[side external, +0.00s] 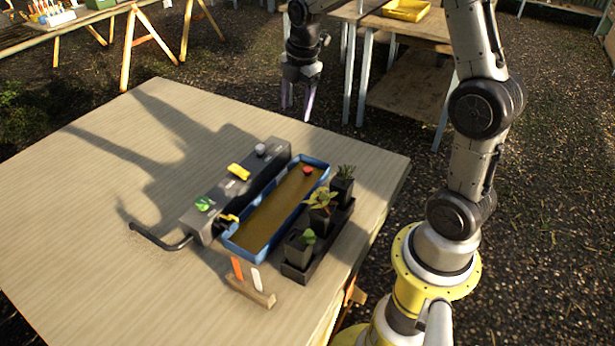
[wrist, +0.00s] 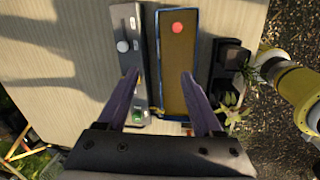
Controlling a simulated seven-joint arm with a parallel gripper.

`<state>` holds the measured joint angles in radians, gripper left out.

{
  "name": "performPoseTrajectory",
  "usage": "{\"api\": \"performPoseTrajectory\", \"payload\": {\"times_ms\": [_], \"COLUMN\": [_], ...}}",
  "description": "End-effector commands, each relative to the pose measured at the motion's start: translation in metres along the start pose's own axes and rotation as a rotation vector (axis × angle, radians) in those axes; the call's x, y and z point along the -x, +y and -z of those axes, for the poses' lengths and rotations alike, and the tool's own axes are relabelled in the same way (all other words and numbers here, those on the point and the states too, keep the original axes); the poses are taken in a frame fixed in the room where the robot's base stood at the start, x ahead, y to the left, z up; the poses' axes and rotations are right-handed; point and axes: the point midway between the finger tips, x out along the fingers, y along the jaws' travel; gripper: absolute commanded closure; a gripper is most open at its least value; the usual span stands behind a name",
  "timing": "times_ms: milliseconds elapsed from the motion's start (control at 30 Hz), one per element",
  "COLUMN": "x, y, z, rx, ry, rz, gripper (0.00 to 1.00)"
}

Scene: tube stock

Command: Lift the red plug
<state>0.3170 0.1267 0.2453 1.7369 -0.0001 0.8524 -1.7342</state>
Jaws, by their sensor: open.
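The red plug (side external: 307,169) is a small round red piece at the far end of a blue-rimmed tray (side external: 242,251) with a brown inside. In the wrist view the red plug (wrist: 178,28) shows as a red disc near the top of the tray (wrist: 159,60). My gripper (side external: 296,115) is open and empty, high above the table and apart from the plug. In the wrist view the two purple fingers of my gripper (wrist: 159,75) are spread wide, with the plug farther up the picture than their tips.
A grey box (side external: 222,198) with green, yellow and grey knobs stands along the tray's left side. A dark tray (side external: 325,248) of potted plants stands along its right. A wooden block (side external: 250,291) with upright labels is in front. The table's left part is clear.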

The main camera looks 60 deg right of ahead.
Motion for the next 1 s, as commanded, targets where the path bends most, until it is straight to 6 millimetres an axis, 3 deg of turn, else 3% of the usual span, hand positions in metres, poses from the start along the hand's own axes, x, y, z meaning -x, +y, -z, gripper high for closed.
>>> {"api": "performPoseTrajectory", "payload": {"times_ms": [33,100,233,467,800,1000], "x": [-0.023,-0.047,-0.078,-0.102,-0.161,-0.173], "y": [0.002,0.001,-0.009,-0.019,-0.03,-0.032], "z": [-0.012,-0.024,-0.038,-0.046,-0.043,-0.043], "rx": [-0.017,-0.046,-0.084,-0.109,-0.108,-0.108], "ry": [0.003,0.007,0.017,0.021,0.021,0.02], "rz": [0.043,0.088,0.154,0.184,0.184,0.18], "gripper": [0.32,0.32,0.32,0.32,0.32,0.32]}}
